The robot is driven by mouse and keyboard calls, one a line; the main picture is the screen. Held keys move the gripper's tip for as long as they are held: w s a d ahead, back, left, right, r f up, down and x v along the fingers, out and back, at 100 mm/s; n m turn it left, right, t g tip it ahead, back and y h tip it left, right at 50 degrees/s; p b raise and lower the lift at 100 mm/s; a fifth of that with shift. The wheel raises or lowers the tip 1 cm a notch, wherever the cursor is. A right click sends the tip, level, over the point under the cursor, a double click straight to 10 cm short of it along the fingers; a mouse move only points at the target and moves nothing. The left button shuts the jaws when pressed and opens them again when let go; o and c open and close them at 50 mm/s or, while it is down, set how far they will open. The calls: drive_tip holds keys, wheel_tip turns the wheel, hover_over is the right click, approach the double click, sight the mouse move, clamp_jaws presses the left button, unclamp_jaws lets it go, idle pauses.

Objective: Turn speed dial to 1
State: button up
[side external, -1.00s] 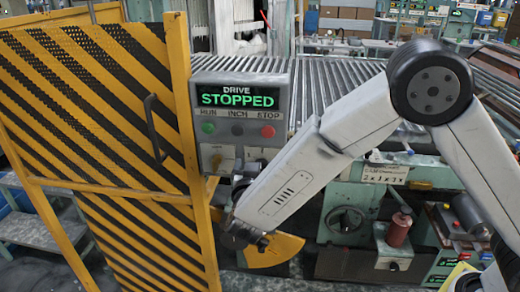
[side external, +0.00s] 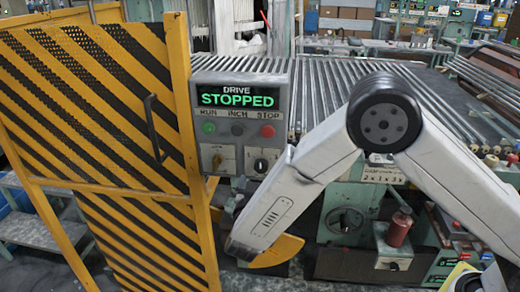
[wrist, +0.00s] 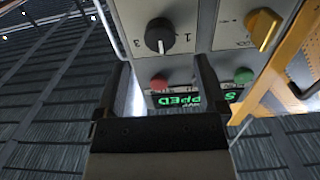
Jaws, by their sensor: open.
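The speed dial is a round black knob (wrist: 160,36) with a white pointer line, seen upside down at the top of the wrist view. The pointer aims toward the display, between the marks 1 and 3. The dial also shows uncovered in the side view (side external: 261,165), at the lower right of the grey control box (side external: 280,105). My gripper (wrist: 163,65) is open and empty. In the wrist view the dial lies beyond its fingertips, roughly midway between them, with no contact visible. In the side view my forearm mostly hides the gripper, below the box.
A brass switch (wrist: 263,28) sits beside the dial. A red button (side external: 267,131) and a green button (side external: 208,128) are above, under the display (side external: 238,98) reading DRIVE STOPPED. A yellow-black striped guard (side external: 100,110) stands close at left; rollers (side external: 345,95) lie behind.

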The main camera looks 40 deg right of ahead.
sight(261, 169)
drive_tip(key=shift+x, duration=3.1)
drive_tip(key=shift+c, duration=0.2)
clamp_jaws()
drive_tip(key=shift+n, duration=0.4)
drive_tip(key=n, duration=0.5)
drive_tip(key=shift+s, duration=0.1)
drive_tip(key=n, duration=0.6)
